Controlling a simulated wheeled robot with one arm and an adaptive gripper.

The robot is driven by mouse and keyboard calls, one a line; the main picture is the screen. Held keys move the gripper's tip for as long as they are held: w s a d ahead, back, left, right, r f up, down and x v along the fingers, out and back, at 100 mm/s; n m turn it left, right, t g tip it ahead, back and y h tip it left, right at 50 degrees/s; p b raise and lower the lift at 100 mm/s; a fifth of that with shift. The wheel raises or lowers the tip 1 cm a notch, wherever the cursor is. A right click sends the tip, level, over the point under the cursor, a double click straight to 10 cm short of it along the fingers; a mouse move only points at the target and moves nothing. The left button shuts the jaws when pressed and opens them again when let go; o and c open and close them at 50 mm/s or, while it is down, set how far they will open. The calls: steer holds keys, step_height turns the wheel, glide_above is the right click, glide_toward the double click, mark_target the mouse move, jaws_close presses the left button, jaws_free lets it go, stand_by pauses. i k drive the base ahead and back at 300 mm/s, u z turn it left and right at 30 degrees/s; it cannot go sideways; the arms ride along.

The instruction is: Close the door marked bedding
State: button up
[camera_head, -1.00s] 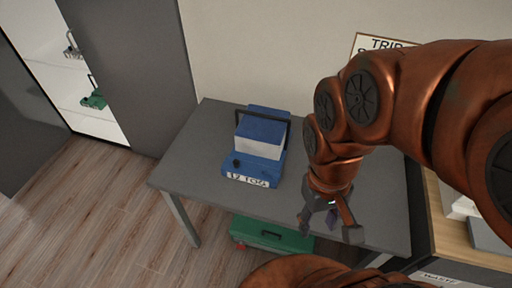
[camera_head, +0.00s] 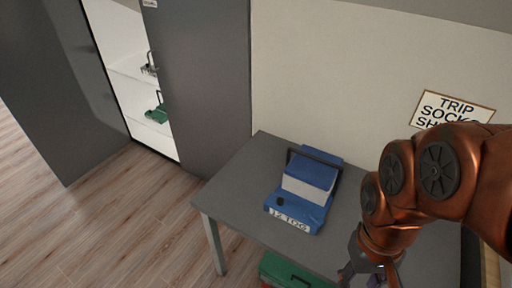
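A tall grey cabinet stands at the upper left. Its left door (camera_head: 60,85) is swung open and shows white shelves (camera_head: 133,70) inside. Its right door (camera_head: 208,90) covers the other half and has a small label (camera_head: 150,3) at the top edge, too small to read. No readable "bedding" mark shows, so I cannot tell which door carries it. My gripper (camera_head: 369,277) is at the bottom right over the front of the table, far from the cabinet. Its fingers are spread apart, their tips partly cut by the frame edge.
A grey table (camera_head: 237,180) stands right of the cabinet with a blue and white case (camera_head: 305,190) on it. A green box (camera_head: 285,270) lies under it. A sign (camera_head: 450,108) hangs on the wall. Wooden floor (camera_head: 110,225) before the cabinet is clear.

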mark_target(53, 83)
steer(key=u, duration=0.3)
steer(key=k, duration=0.8)
steer(key=u, duration=3.65)
steer(key=i, duration=0.1)
steer(key=z, duration=1.95)
steer(key=i, duration=1.75)
steer(key=u, duration=0.45)
steer(key=i, duration=3.65)
steer(key=z, duration=0.4)
steer(key=i, duration=1.4)
steer(key=z, duration=1.9)
steer(key=i, duration=0.9)
steer(key=z, duration=1.1)
steer(key=i, duration=0.35)
steer(key=z, duration=0.05)
